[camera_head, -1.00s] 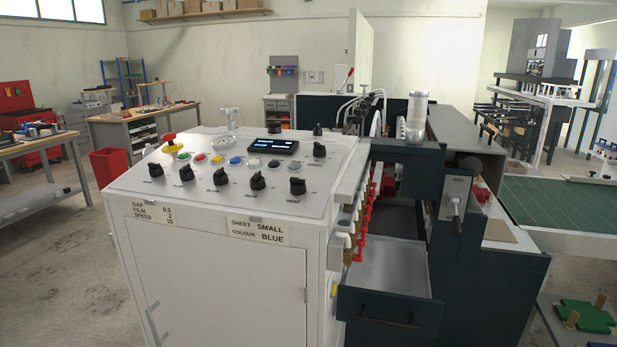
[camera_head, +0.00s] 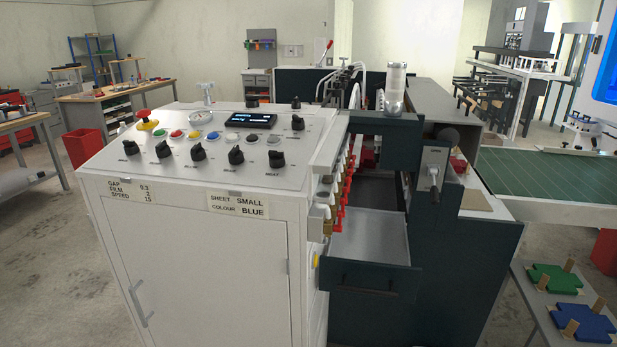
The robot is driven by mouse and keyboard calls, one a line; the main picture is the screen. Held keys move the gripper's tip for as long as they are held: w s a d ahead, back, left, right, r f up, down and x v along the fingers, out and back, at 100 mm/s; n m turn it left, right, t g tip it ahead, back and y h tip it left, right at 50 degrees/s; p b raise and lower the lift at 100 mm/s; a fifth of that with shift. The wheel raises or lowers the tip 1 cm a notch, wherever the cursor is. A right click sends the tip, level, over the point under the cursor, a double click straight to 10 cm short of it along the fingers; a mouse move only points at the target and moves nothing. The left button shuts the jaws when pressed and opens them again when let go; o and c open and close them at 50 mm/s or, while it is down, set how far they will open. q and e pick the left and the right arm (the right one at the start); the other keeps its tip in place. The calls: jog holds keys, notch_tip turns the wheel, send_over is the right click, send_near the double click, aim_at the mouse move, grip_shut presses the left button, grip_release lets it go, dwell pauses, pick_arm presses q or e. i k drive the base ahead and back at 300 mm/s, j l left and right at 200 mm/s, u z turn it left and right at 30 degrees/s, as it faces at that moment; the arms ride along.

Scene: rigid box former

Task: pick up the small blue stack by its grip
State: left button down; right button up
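A blue stack (camera_head: 587,322) of cross-shaped flat pieces lies on a low grey table at the bottom right of the head view, with tan posts beside it. A green stack (camera_head: 556,279) of similar shape lies just behind it on the same table. I cannot tell the grip on the blue stack apart from the posts. A label on the white machine cabinet reads sheet small, colour blue. Neither of my grippers is in view.
The white control cabinet (camera_head: 200,240) fills the middle. A green-topped conveyor (camera_head: 560,175) lies behind that table.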

aim_at(585, 317)
jog(key=z, duration=1.8)
jog(key=i+l+u, duration=0.1)
jog(key=i, duration=0.35)
jog(key=i+l+u, duration=0.15)
jog(key=i+l, duration=0.15)
jog(key=i, duration=0.1)
